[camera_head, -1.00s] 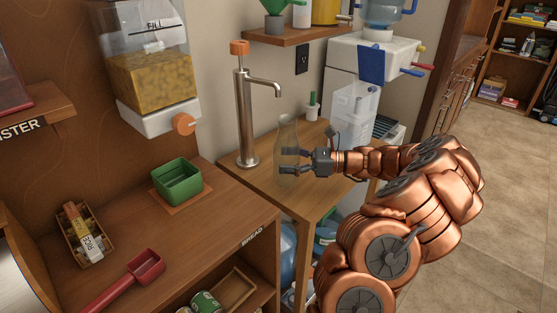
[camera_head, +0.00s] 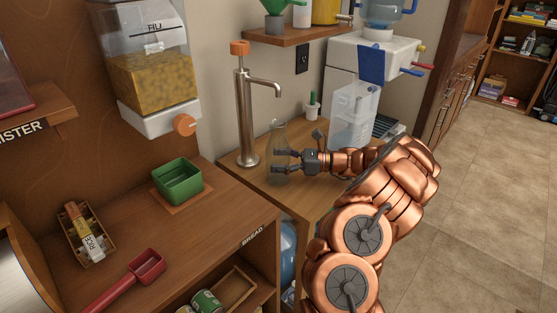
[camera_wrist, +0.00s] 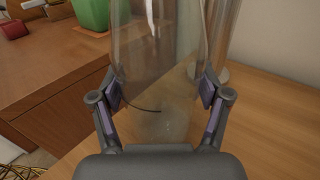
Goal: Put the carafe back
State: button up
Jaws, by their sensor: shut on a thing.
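The carafe (camera_head: 279,146) is clear glass with a narrow neck, and it stands upright in the head view beside the metal tap (camera_head: 245,120). My gripper (camera_head: 283,163) comes in from the right and is shut on the carafe's body. In the wrist view the carafe (camera_wrist: 160,50) sits between the two finger pads, one on each side. The carafe's base is near the wooden counter (camera_head: 225,170); I cannot tell whether it touches.
A green box (camera_head: 178,182) sits on the left shelf, with a red scoop (camera_head: 130,275) in front. A water dispenser (camera_head: 385,55) and a clear jug (camera_head: 350,115) stand behind my arm. Open floor (camera_head: 490,200) lies to the right.

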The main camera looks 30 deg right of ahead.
jog(key=o, duration=1.7)
jog(key=shift+f, duration=0.1)
jog(key=shift+s+d, duration=0.2)
jog(key=shift+d, duration=0.05)
jog(key=v, duration=1.1)
jog(key=shift+s+d+b, duration=0.1)
jog(key=shift+s+b, duration=0.1)
jog(key=shift+b, duration=0.1)
